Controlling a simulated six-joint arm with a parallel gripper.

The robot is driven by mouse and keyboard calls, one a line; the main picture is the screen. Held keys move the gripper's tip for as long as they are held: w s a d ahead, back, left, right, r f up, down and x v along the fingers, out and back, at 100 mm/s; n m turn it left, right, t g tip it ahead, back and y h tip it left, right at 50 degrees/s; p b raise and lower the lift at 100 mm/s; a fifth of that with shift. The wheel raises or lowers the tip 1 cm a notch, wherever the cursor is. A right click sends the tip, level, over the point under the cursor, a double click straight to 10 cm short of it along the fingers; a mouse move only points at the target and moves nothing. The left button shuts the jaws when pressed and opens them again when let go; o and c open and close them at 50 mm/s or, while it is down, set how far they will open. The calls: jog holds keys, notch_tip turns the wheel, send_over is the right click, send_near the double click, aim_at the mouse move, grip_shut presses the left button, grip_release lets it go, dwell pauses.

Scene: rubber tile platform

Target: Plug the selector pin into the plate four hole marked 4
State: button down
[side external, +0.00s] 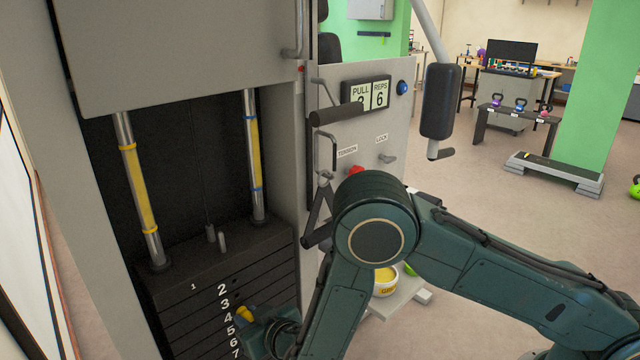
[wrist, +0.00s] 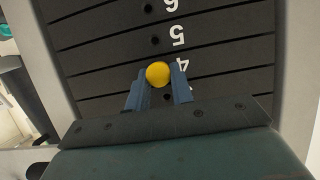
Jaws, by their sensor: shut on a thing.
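The selector pin shows as a yellow knob (wrist: 158,73) between the two blue fingers of my gripper (wrist: 158,88), which is shut on it. The knob also shows in the side view (side external: 243,312), close to the plate stack's front beside the number 4. In the wrist view, plate four (wrist: 218,66) carries an upside-down 4 just right of the knob. The knob covers the place where that plate's hole lines up with the others. The pin's shaft is hidden, so I cannot tell whether it is in the hole.
In the wrist view, the hole of plate five (wrist: 155,40) is open above the knob. Another open hole (wrist: 167,97) shows below it, between the fingers. The machine's grey frame (side external: 284,180) bounds the stack. A hanging handle (side external: 319,215) is near my arm.

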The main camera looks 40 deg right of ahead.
jog(key=shift+w, duration=0.2)
dwell(0.6)
jog(key=c, duration=1.1)
grip_release()
jog(key=shift+c, duration=0.2)
jog(key=shift+s+r, duration=0.1)
jog(key=shift+s, duration=0.1)
jog(key=shift+v, duration=2.75)
jog(key=shift+d+r, duration=0.1)
